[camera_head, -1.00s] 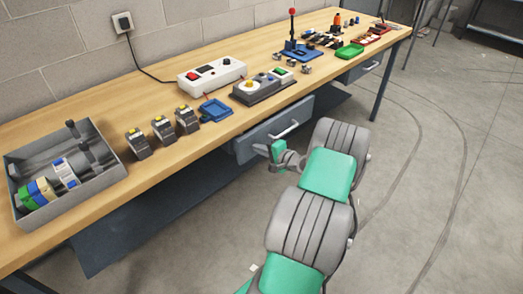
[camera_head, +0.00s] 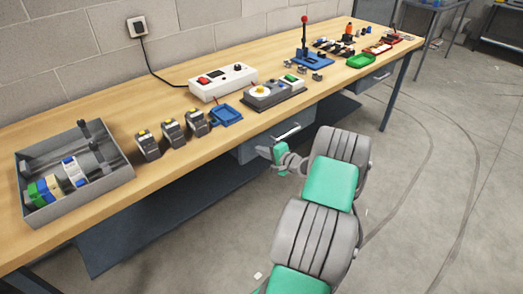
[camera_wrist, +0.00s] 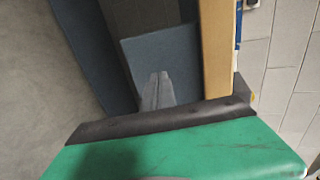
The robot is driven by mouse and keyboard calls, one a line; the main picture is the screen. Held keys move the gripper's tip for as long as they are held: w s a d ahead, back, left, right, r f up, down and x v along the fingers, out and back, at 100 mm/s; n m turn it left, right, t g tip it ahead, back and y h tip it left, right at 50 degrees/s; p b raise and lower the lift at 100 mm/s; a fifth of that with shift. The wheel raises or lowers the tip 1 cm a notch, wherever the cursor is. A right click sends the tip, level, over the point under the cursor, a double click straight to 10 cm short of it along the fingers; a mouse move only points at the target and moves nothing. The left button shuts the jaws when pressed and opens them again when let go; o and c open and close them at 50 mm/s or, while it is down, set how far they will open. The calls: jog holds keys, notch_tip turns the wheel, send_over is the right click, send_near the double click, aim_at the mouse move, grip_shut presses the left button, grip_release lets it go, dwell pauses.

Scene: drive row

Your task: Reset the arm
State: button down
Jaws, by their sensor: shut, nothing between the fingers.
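My arm, grey and green, reaches up from the bottom of the head view in front of the bench. My gripper (camera_head: 264,152) is at its far end, beside the bench's front edge and near the drawer with the light handle. It is small there. In the wrist view the fingers (camera_wrist: 157,80) are together with nothing between them. They point toward the blue-grey drawer front, below the wooden bench edge. A gap between fingertips and drawer cannot be judged.
The long wooden workbench (camera_head: 100,209) holds a grey tray (camera_head: 107,190) of parts, several dark blocks with yellow tops, a blue tray (camera_head: 240,120), a white power box (camera_head: 224,82) and a control box (camera_head: 273,96). The drawer (camera_head: 262,146) is under the bench. Open concrete floor lies right.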

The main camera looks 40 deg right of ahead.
jog(key=f+v, duration=0.1)
jog(key=v, duration=1.2)
jog(key=w+a+r+n+g+y+p, duration=0.1)
jog(key=w+a+r+n+g+p, duration=0.15)
jog(key=a, duration=0.45)
jog(key=w+a+r+n+g+y+p, duration=0.1)
jog(key=a+r+n+g, duration=0.2)
jog(key=a, duration=0.4)
jog(key=w+a+r+n+g+y+p, duration=0.1)
jog(key=w+a+r+n+g, duration=0.15)
jog(key=a+n, duration=0.4)
jog(key=s+a+r+n+g+h+p, duration=0.1)
jog(key=s+a+r+n+p, duration=0.1)
jog(key=s+a+r, duration=0.3)
jog(key=s+a+r+n+g+h+p, duration=0.1)
jog(key=s+a+r, duration=0.4)
jog(key=s+a, duration=0.5)
jog(key=n+g+h, duration=0.1)
jog(key=n, duration=0.1)
jog(key=shift+s+a+n+h+p, duration=0.2)
jog(key=shift+a+n+h+p, duration=0.1)
jog(key=shift+a+p, duration=0.1)
